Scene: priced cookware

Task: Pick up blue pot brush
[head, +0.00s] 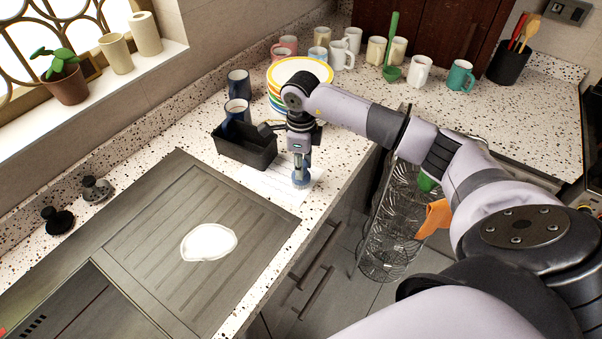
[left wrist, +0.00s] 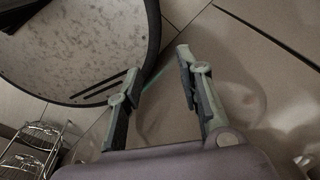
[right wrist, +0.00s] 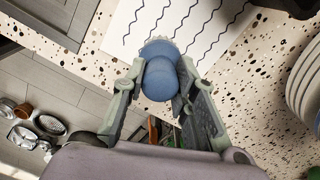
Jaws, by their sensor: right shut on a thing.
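The blue pot brush (head: 301,181) is upright at the counter's front edge, bristles down, over a white sheet with wavy lines (head: 262,182). In the right wrist view the brush (right wrist: 160,78) shows its round blue knob between my fingers, with pale bristles beyond. My right gripper (head: 300,162) points down and is shut on the brush; it also shows in the right wrist view (right wrist: 158,92). I cannot tell whether the bristles touch the sheet. My left gripper (left wrist: 158,72) is open and empty over the floor in the left wrist view.
A black caddy (head: 245,150) stands left of my right gripper, with dark blue mugs (head: 238,84) behind. Stacked coloured plates (head: 300,70) are close behind my wrist. A drainboard (head: 165,235) holds a white dish (head: 208,242). A wire rack (head: 385,235) stands below the counter.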

